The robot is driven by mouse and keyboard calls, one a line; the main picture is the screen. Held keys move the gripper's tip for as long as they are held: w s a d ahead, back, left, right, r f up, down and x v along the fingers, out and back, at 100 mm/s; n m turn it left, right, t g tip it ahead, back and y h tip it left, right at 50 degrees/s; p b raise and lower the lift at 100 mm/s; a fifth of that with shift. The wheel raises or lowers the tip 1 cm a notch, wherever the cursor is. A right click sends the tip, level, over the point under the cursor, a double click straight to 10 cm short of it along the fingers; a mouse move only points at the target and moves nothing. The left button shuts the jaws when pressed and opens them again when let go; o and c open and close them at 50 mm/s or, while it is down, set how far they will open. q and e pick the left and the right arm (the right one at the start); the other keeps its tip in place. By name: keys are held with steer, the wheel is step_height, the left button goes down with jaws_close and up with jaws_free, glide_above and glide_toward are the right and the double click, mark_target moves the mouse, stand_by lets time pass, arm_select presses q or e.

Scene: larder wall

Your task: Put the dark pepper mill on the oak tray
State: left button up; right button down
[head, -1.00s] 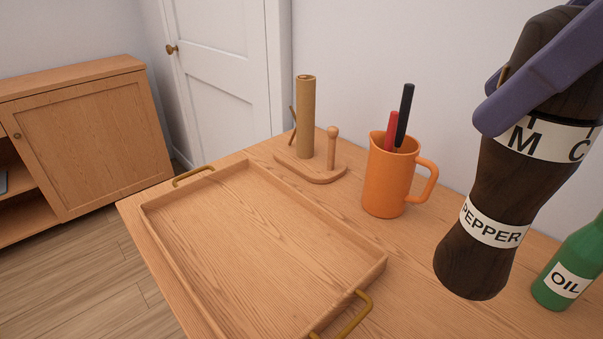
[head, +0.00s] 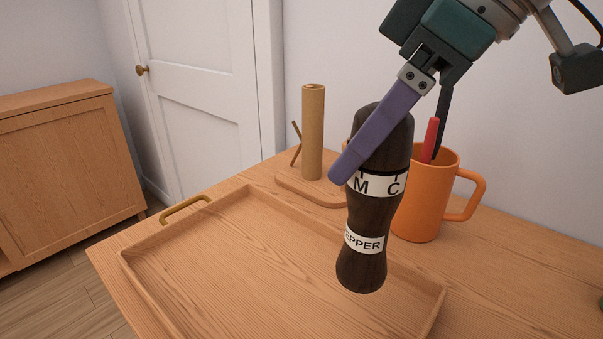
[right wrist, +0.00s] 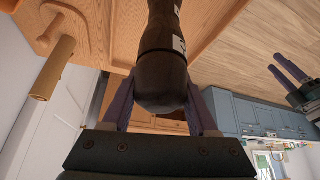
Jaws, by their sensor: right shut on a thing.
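The dark pepper mill (head: 369,224) has white bands, one reading PEPPER. It hangs nearly upright in my right gripper (head: 362,150), which is shut on its upper part. In the head view its base overlaps the right part of the oak tray; I cannot tell exactly how high above it is. The right wrist view also shows the mill (right wrist: 162,70) between the purple fingers. The oak tray (head: 185,228) is empty, with low walls and a brass handle at its far left end.
An orange jug (head: 420,210) holding red-handled and black-handled items stands just right of the mill. A wooden stand with a brown roll (head: 313,135) is behind the tray. A wooden cabinet (head: 70,175) and white door (head: 205,80) are beyond the table.

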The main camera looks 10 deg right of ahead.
mark_target(354, 212)
step_height(354, 212, down, 8)
steer(key=shift+r+b, duration=0.25)
steer(key=shift+b, duration=0.05)
steer(key=shift+f, duration=0.1)
steer(key=shift+c, duration=0.9)
jaws_free()
steer(key=p+v, duration=0.1)
steer(key=v, duration=1.1)
steer(key=shift+w, duration=0.1)
